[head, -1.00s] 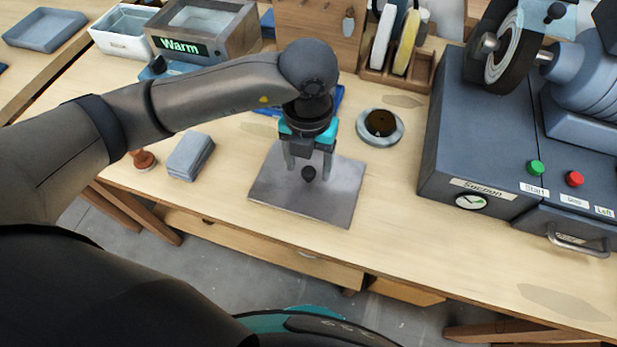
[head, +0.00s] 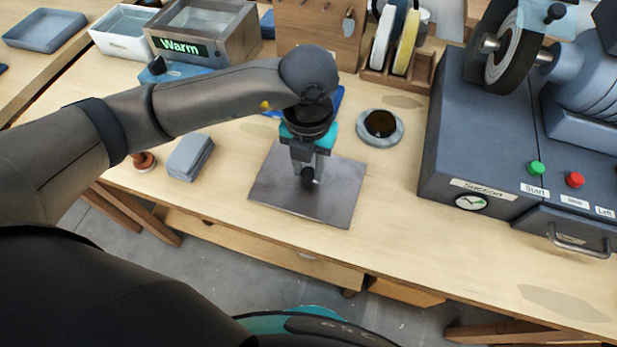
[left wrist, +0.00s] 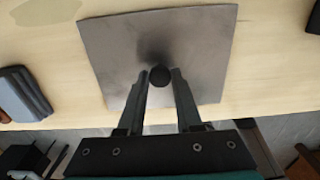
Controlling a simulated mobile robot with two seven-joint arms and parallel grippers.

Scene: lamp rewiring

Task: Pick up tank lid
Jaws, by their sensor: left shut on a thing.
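The tank lid (head: 338,192) is a flat grey metal plate lying on the wooden bench, with a small dark round knob (left wrist: 160,76) at its middle. The lid also shows in the left wrist view (left wrist: 205,40). My left gripper (head: 309,176) points down over the middle of the lid and is shut on the knob. In the left wrist view its two fingers (left wrist: 159,82) stand on either side of the knob. The lid looks flat on the bench. My right gripper is not in view.
A grey machine (head: 480,150) with green and red buttons stands at the right. A round dish (head: 380,127) sits behind the lid. A grey block stack (head: 190,157) and a brown-handled stamp (head: 144,161) lie to the left. A bin marked Warm (head: 205,35) stands at the back.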

